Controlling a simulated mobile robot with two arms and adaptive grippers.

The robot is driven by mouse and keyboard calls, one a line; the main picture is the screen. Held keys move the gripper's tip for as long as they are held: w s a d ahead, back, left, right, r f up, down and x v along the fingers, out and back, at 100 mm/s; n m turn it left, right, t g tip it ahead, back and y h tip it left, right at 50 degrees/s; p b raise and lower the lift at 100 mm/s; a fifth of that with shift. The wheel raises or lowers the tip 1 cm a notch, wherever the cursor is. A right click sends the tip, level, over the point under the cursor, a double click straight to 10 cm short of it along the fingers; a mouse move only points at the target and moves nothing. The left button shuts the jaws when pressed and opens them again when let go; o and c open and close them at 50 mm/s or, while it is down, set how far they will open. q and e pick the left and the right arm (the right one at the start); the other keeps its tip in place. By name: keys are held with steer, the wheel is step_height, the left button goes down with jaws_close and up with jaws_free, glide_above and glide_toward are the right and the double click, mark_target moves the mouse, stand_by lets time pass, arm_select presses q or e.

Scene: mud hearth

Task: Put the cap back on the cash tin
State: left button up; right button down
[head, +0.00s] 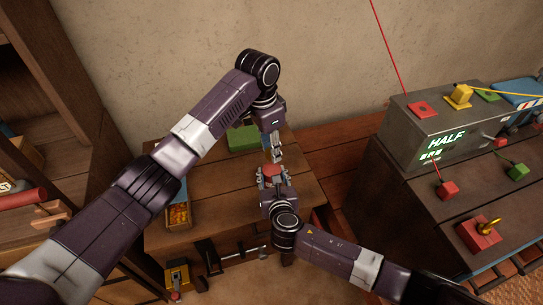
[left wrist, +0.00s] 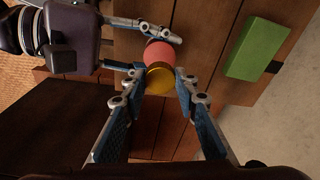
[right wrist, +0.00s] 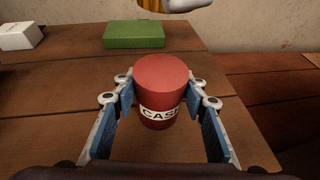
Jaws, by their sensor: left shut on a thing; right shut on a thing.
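The cash tin (right wrist: 162,95) is a red cylinder with a white label band. It is upright in the right wrist view, with my right gripper (right wrist: 160,86) shut on its sides. In the left wrist view my left gripper (left wrist: 161,75) is shut on a round gold-yellow cap (left wrist: 160,84). The red tin (left wrist: 160,54) shows just beyond the cap there; I cannot tell whether they touch. In the right wrist view part of the cap (right wrist: 180,5) shows at the top edge, above and beyond the tin. In the head view the grippers meet over the small table, largely hiding the cap.
A green block (head: 243,138) lies on the wooden table (head: 215,190) behind the grippers. A small box of orange pieces (head: 178,216) is at the table's left. A grey machine reading HALF (head: 440,140) stands right, with coloured blocks around it. Shelves rise at far left.

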mark_target(272, 168)
arm_select(q)
steer(key=shift+f, duration=1.3)
steer(key=shift+f, duration=0.1)
steer(key=shift+f, duration=0.75)
steer(key=shift+f, duration=0.6)
steer(key=m, duration=0.7)
steer(key=shift+w+g, duration=0.1)
steer(key=shift+g, duration=0.3)
steer(key=m, duration=0.7)
steer(key=shift+w+g, duration=0.1)
steer(key=shift+g, duration=0.3)
steer(key=m, duration=0.6)
steer(key=shift+d+m+y, duration=0.2)
steer(key=shift+m+y, duration=0.1)
steer(key=shift+y, duration=0.1)
steer(key=m, duration=0.5)
steer(key=shift+y, duration=0.3)
